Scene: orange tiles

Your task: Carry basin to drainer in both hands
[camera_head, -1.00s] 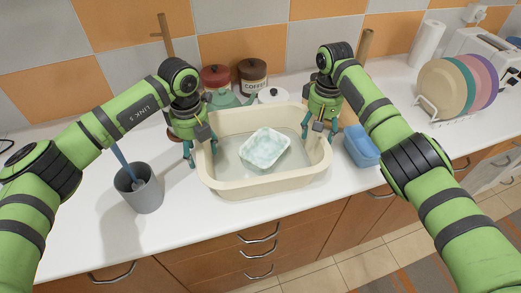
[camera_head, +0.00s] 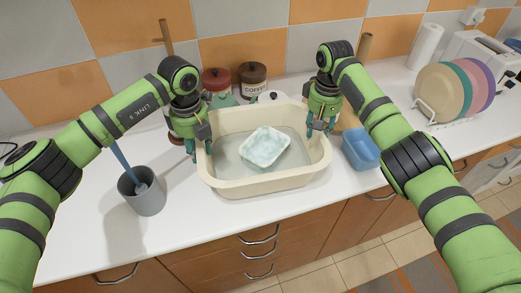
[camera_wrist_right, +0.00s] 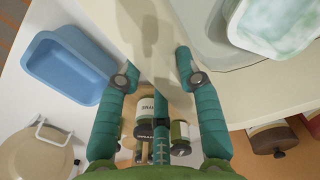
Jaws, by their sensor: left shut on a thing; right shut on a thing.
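The cream basin (camera_head: 265,187) stands on the white counter with greyish water and a white dish with pale green marbling (camera_head: 264,147) in it. My left gripper (camera_head: 201,148) is shut on the basin's left rim. My right gripper (camera_head: 320,128) is shut on its right rim; the right wrist view shows its teal fingers (camera_wrist_right: 157,64) on either side of the cream wall. The drainer (camera_head: 427,108) is a white wire rack holding several coloured plates, further right on the counter.
A blue tub (camera_head: 361,149) stands close to the basin's right side. A grey cup (camera_head: 143,194) with a blue-handled brush stands at the left. Jars, including a coffee jar (camera_head: 254,79), line the back wall. A paper towel roll (camera_head: 425,46) stands behind the plates.

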